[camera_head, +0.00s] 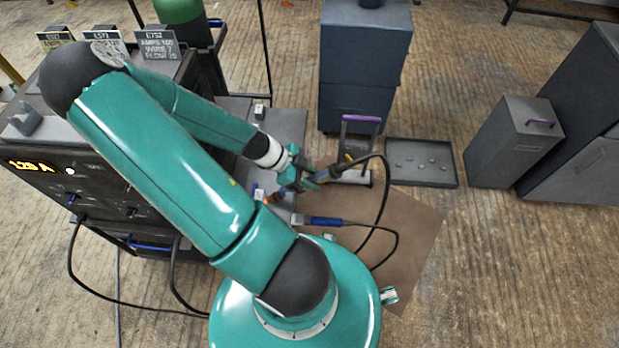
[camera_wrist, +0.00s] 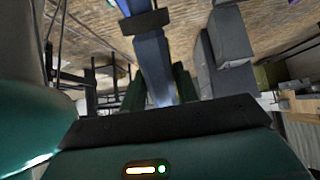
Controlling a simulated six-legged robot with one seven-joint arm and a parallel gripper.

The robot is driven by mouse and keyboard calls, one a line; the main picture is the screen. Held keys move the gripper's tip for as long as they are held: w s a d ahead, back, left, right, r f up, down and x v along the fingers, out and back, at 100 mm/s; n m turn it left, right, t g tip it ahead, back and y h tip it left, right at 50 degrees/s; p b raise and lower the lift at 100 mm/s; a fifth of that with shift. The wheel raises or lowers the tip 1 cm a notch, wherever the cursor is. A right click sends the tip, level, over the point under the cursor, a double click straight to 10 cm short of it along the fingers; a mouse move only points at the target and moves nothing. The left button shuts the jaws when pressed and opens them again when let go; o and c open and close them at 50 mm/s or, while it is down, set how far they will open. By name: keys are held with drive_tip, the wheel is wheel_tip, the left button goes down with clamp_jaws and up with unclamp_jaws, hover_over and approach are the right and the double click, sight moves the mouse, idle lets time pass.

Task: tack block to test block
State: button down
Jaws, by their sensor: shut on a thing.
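My gripper (camera_head: 312,179) is shut on a slim blue-grey tool with a dark end, which looks like a welding torch (camera_head: 338,170). A black cable runs from it. In the wrist view the torch (camera_wrist: 155,68) stands between the two green fingers (camera_wrist: 160,92). The gripper is over the right edge of a grey bench top (camera_head: 288,122). A small light block (camera_head: 259,110) sits on that top, left of and beyond the gripper. I cannot tell whether it is the block or the test block. My arm hides part of the bench top.
A blue-handled clamp (camera_head: 322,221) with a cable lies near a brown mat (camera_head: 412,226). A purple-handled frame (camera_head: 361,120) stands beyond the gripper. A shallow tray (camera_head: 420,177) holds several small pieces. A welding machine (camera_head: 75,180) is left; cabinets (camera_head: 363,65) stand behind.

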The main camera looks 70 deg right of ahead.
sight(337, 168)
drive_tip(key=shift+s+d+r, duration=0.25)
drive_tip(key=shift+s+r, duration=0.8)
drive_tip(key=shift+r, duration=0.05)
drive_tip(key=shift+s+d+r, duration=0.2)
drive_tip(key=shift+s+r, duration=0.85)
drive_tip(key=shift+r, duration=0.05)
drive_tip(key=shift+s+d+r, duration=0.25)
drive_tip(key=shift+s+r, duration=0.8)
drive_tip(key=shift+r, duration=0.05)
